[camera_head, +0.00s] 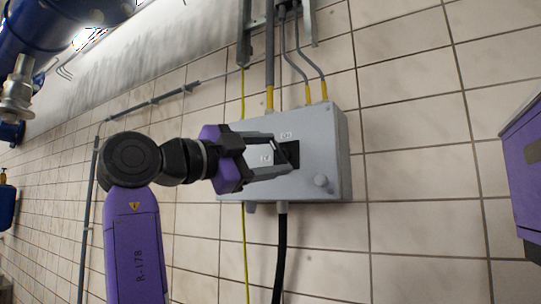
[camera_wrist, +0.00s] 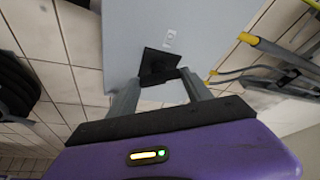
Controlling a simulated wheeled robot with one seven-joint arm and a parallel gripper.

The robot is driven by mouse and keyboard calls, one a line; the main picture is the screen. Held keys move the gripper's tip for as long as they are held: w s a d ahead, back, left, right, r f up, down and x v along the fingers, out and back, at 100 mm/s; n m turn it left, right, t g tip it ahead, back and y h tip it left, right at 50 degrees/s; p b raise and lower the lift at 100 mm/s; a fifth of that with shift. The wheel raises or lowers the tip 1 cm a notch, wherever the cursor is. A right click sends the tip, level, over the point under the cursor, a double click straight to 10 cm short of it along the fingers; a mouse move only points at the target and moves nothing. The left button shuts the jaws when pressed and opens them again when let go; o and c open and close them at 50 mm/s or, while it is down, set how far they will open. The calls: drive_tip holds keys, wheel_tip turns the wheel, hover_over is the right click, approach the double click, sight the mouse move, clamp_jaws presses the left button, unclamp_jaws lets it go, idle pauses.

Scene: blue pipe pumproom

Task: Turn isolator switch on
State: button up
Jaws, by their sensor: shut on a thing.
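A grey isolator box (camera_head: 325,140) is fixed to the tiled wall; its face also shows in the wrist view (camera_wrist: 215,25). The black isolator switch (camera_head: 293,151) sits on a black square plate on the box front; it also shows in the wrist view (camera_wrist: 158,62). My gripper (camera_head: 284,159) reaches in from the left, its fingertips at the switch; in the wrist view (camera_wrist: 161,76) they close on its handle from both sides. A small label (camera_head: 286,135) is above the switch and another is to its left. The fingers partly hide the handle, so its exact angle is unclear.
Conduits with yellow ends (camera_head: 309,94) enter the top and a black cable (camera_head: 281,250) leaves below. A purple body (camera_head: 525,165) stands at the right edge. The wall right of the box is clear.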

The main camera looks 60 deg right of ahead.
drive_tip(key=m, duration=0.1)
drive_tip(key=m+y+p, duration=0.1)
drive_tip(key=m, duration=0.1)
drive_tip(key=shift+r+g, duration=0.25)
drive_tip(key=shift+g, duration=0.05)
drive_tip(key=shift+m+y+p, duration=0.55)
drive_tip(key=shift+m+y, duration=0.15)
drive_tip(key=shift+m, duration=0.8)
drive_tip(key=o, duration=1.4)
drive_tip(key=shift+c, duration=0.2)
drive_tip(key=b+v, duration=0.1)
drive_tip(key=v, duration=0.7)
drive_tip(key=shift+d, duration=0.1)
